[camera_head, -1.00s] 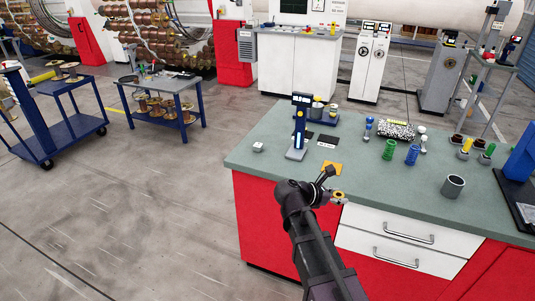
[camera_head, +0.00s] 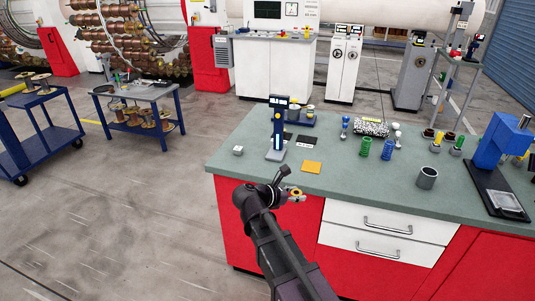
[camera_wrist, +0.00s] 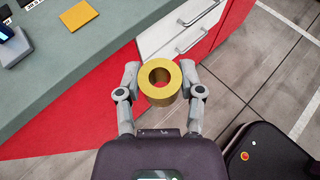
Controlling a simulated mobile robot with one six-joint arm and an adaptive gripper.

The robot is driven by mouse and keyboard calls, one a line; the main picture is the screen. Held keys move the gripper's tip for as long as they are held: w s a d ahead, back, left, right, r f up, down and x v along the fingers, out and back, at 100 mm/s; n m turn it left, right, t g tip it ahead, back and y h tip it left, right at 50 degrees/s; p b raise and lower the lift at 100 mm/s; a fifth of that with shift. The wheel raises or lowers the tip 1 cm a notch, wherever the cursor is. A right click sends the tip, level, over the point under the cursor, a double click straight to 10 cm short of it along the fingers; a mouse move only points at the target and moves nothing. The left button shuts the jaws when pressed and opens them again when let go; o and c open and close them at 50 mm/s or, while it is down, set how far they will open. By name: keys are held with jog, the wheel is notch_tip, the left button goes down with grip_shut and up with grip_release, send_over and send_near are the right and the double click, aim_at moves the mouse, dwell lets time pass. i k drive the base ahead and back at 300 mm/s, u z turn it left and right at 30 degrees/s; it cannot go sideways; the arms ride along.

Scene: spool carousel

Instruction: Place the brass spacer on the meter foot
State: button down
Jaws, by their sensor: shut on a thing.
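The brass spacer (camera_wrist: 160,99), a thick yellow ring with a hole, sits between the fingers of my gripper (camera_wrist: 161,84) in the wrist view. The fingers are shut on its sides. In the head view, my gripper (camera_head: 290,194) holds the spacer (camera_head: 297,190) just off the bench's front edge, in front of the red cabinet. The meter (camera_head: 278,125), a blue column with a dark top display, stands on the bench beyond and left of it. Its grey foot (camera_head: 276,155) looks bare. Part of the meter foot (camera_wrist: 14,48) shows at the wrist view's upper left.
An orange pad (camera_head: 312,167) lies between my gripper and the meter's right side. A small white block (camera_head: 238,150) is left of the meter. Green (camera_head: 365,147) and blue springs (camera_head: 387,149), a grey cup (camera_head: 427,177) and a blue press (camera_head: 502,143) stand farther right.

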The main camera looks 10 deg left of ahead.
aim_at(275, 155)
jog(key=z, duration=0.3)
jog(key=i, duration=1)
jog(key=u, duration=0.35)
